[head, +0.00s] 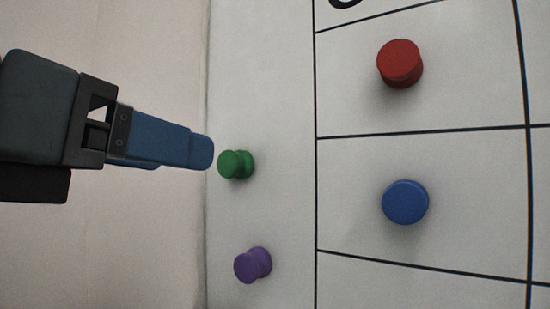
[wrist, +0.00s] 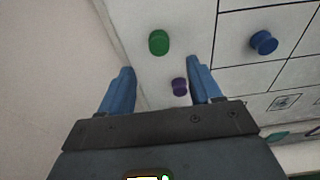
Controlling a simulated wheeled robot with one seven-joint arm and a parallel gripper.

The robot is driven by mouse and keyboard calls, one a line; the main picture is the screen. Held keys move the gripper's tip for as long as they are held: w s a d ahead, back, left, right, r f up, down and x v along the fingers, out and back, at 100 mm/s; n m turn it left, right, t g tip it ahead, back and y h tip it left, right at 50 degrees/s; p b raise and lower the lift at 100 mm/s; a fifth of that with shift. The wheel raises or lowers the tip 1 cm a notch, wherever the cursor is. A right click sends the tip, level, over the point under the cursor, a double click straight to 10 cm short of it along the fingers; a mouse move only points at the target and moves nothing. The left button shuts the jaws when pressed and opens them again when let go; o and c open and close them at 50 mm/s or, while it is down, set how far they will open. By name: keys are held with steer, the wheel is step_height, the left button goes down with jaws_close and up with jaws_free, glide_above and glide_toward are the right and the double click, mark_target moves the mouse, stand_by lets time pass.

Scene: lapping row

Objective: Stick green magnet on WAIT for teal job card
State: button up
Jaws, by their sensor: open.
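The green magnet (head: 236,164) is a round knob stuck on the white board's left margin in the head view. It also shows in the wrist view (wrist: 159,42), beyond the fingertips and between their lines. My gripper (head: 205,153) is at the left in the head view, its blue fingertips just left of the green magnet and seemingly apart from it. In the wrist view the two fingers (wrist: 162,75) are spread with nothing between them. The WAIT label and the teal job card cannot be made out for certain; only part of a dark letter shows at the head view's top.
A purple magnet (head: 252,265) sits below the green one on the margin. A red magnet (head: 400,64) and a blue magnet (head: 405,202) sit in grid cells to the right. Small cards (wrist: 284,102) show at the wrist view's lower right. Plain wall lies left of the board.

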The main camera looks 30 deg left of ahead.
mark_target(226, 168)
steer(key=shift+w+d+f+p, duration=0.1)
steer(key=shift+w+f, duration=0.1)
steer(key=shift+w, duration=1.05)
steer(key=shift+w+d+f+p, duration=0.1)
steer(key=shift+w+f+p, duration=0.1)
steer(key=shift+w, duration=1.1)
steer(key=shift+w+d+f+p, duration=0.1)
steer(key=shift+w+f, duration=0.1)
steer(key=shift+w, duration=1.05)
steer(key=shift+c, duration=0.2)
steer(key=c, duration=1)
steer(key=shift+c, duration=0.3)
steer(key=shift+s, duration=0.2)
steer(key=shift+s+a, duration=0.1)
steer(key=shift+s, duration=0.25)
steer(key=shift+s+b, duration=0.6)
steer(key=shift+s, duration=0.45)
steer(key=shift+s+a+b, duration=0.15)
steer(key=shift+s+b, duration=0.45)
steer(key=shift+s, duration=0.85)
steer(key=shift+s+a+b, duration=0.1)
steer(key=shift+s+b, duration=0.45)
steer(key=shift+s, duration=0.9)
